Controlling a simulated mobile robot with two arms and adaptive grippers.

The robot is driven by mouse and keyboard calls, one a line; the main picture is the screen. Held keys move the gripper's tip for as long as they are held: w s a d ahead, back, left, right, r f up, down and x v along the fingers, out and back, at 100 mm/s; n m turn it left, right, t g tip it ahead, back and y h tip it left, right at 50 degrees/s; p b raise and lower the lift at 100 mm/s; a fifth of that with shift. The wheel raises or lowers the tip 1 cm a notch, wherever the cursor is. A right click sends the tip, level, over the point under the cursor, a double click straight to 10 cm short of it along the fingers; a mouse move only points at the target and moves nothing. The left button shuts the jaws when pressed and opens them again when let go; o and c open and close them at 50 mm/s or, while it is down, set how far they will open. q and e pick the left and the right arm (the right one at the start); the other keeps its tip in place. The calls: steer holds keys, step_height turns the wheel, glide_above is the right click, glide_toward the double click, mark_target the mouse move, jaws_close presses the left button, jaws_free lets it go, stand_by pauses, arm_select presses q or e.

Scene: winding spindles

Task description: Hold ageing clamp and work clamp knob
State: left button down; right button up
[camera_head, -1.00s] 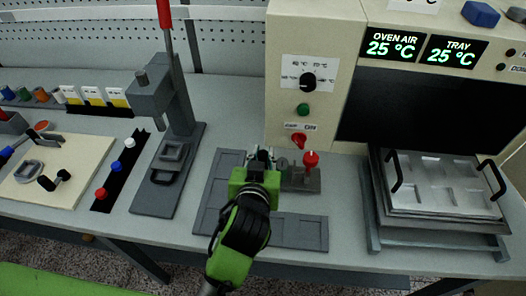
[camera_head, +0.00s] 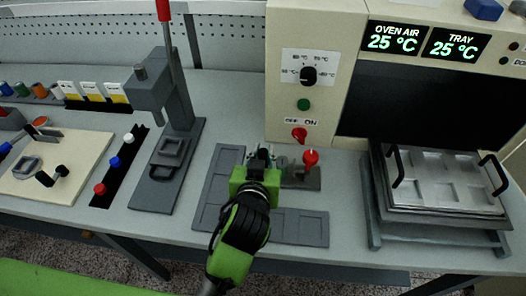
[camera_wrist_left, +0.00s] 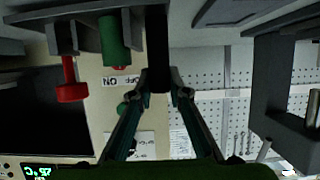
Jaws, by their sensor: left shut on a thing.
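The ageing clamp (camera_head: 297,178) is a small dark grey fixture at the right end of the grey recessed tray, below the oven's control panel. Its red-topped clamp knob (camera_head: 311,159) stands upright on it and shows in the wrist view as a red knob (camera_wrist_left: 70,92). My left gripper (camera_head: 262,160), green and black, is at the left side of the clamp, apart from the knob. In the left wrist view its fingers (camera_wrist_left: 163,78) close on a dark upright bar (camera_wrist_left: 158,40), seemingly part of the clamp. A green cylinder (camera_wrist_left: 114,42) is beside the bar. My right gripper is not in view.
The oven panel has a black dial (camera_head: 308,76), green button (camera_head: 304,104) and red switch (camera_head: 299,134). A metal tray mould (camera_head: 440,182) sits at right. A grey press (camera_head: 172,130) with a red lever stands left. The grey recessed tray (camera_head: 300,228) lies under my gripper.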

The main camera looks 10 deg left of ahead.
arm_select(q)
steer(key=shift+f, duration=0.65)
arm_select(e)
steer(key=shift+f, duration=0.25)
arm_select(q)
steer(key=shift+s, duration=0.1)
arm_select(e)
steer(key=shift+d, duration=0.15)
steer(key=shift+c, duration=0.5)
